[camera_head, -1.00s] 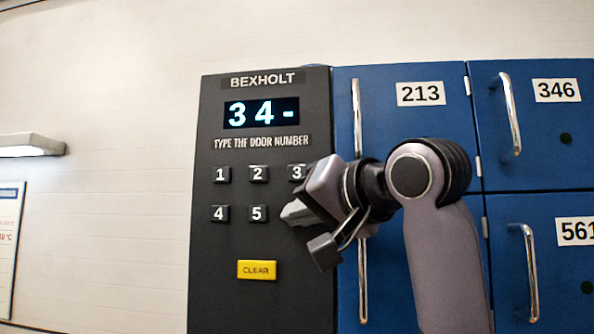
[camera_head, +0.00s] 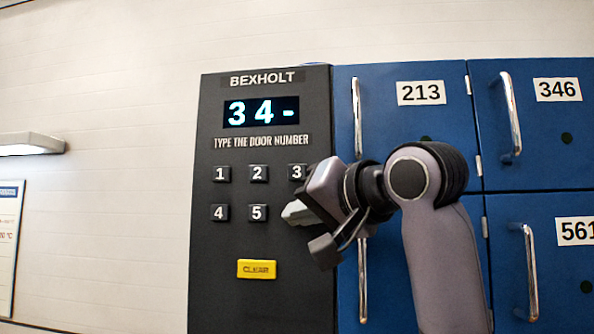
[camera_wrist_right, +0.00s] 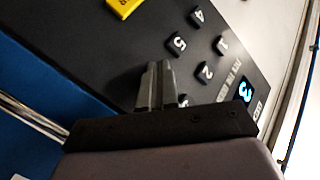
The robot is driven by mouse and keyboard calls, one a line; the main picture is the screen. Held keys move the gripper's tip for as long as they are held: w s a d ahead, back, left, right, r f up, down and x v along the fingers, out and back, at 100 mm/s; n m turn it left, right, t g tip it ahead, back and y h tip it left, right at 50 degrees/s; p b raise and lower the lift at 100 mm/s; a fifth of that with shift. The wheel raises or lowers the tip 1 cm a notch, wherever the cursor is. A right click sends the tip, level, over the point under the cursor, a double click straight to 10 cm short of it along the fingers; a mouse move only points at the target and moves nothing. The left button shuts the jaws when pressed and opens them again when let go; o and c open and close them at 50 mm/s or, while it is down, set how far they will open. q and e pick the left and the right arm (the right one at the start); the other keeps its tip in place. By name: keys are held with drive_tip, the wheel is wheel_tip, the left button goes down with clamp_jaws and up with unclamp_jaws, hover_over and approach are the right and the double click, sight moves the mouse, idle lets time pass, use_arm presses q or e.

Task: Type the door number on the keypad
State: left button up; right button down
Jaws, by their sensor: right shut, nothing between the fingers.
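The black keypad panel (camera_head: 225,290) stands upright with its display (camera_head: 261,112) reading "34-". Keys 1 (camera_head: 221,174), 2 (camera_head: 258,174), 3 (camera_head: 297,173), 4 (camera_head: 220,213) and 5 (camera_head: 257,213) show, with the yellow CLEAR key (camera_head: 256,269) below. My right gripper (camera_head: 290,212) is shut and empty, its fingertips just right of key 5, over the spot where a key 6 would sit, which it hides. In the right wrist view the closed fingers (camera_wrist_right: 157,85) point at the panel beside key 5; I cannot tell whether they touch it. My left gripper is not in view.
Blue locker doors stand right of the panel, labelled 213 (camera_head: 421,93), 346 (camera_head: 557,90) and 561 (camera_head: 577,232). Their metal handles (camera_head: 511,115) stick out. A wall lamp (camera_head: 32,144) and a notice (camera_head: 10,245) are on the pale wall at left.

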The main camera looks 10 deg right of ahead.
drive_tip(key=shift+w, duration=0.1)
idle(0.5)
drive_tip(key=shift+s+a, duration=0.25)
drive_tip(key=shift+s, duration=0.5)
drive_tip(key=s, duration=0.1)
drive_tip(key=s+a+b, duration=0.1)
drive_tip(key=s, duration=0.1)
drive_tip(key=s+a, duration=0.1)
drive_tip(key=shift+s+b, duration=0.35)
drive_tip(key=shift+b, duration=0.05)
drive_tip(key=shift+d, duration=0.1)
idle(1.0)
